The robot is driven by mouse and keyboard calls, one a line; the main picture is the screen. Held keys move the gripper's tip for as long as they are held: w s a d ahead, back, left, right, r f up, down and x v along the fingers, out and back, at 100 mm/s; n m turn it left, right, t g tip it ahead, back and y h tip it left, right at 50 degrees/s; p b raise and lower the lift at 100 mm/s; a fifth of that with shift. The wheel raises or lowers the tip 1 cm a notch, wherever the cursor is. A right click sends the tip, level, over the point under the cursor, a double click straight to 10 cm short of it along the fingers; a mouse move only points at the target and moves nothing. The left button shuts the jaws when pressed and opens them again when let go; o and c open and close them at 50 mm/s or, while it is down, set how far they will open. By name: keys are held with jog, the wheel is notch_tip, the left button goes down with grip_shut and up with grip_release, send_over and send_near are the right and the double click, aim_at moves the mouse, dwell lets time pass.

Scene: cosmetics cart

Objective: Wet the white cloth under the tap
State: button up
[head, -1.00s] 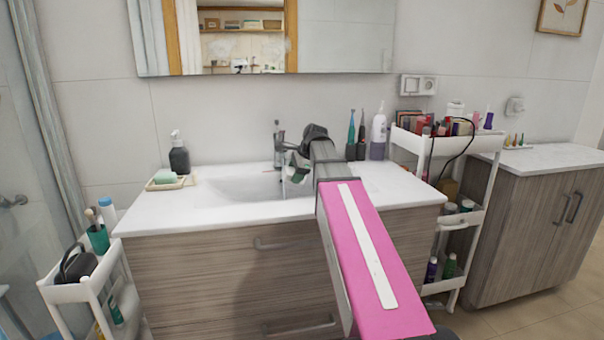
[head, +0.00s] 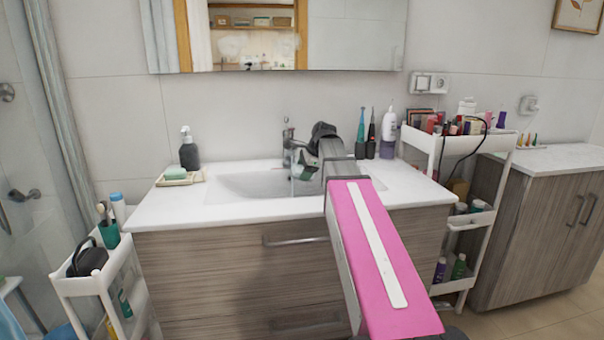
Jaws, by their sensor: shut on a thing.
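The grey metal tap (head: 287,142) stands at the back of the white washbasin (head: 236,184). My gripper (head: 301,168) is over the basin, just right of the tap and close to its spout. It is shut on a small pale thing at its tips, which seems to be the white cloth; its shape is mostly hidden by the gripper and arm. A thin pale streak shows below the spout; I cannot tell whether it is water or part of the cloth.
A soap dispenser (head: 188,150) and a soap dish (head: 178,177) stand left of the basin. Toothbrushes (head: 371,140) and a white bottle (head: 388,133) stand right. White carts flank the vanity, left (head: 82,287) and right (head: 470,140). A mirror (head: 350,36) hangs above.

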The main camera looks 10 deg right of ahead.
jog(key=s+d, duration=0.5)
jog(key=shift+d, duration=0.15)
dwell(0.6)
jog(key=shift+s, duration=0.1)
dwell(0.6)
dwell(0.5)
jog(key=s+d+r, duration=0.3)
jog(key=r, duration=0.1)
jog(key=shift+s+d, duration=0.25)
jog(key=shift+d, duration=0.05)
dwell(0.6)
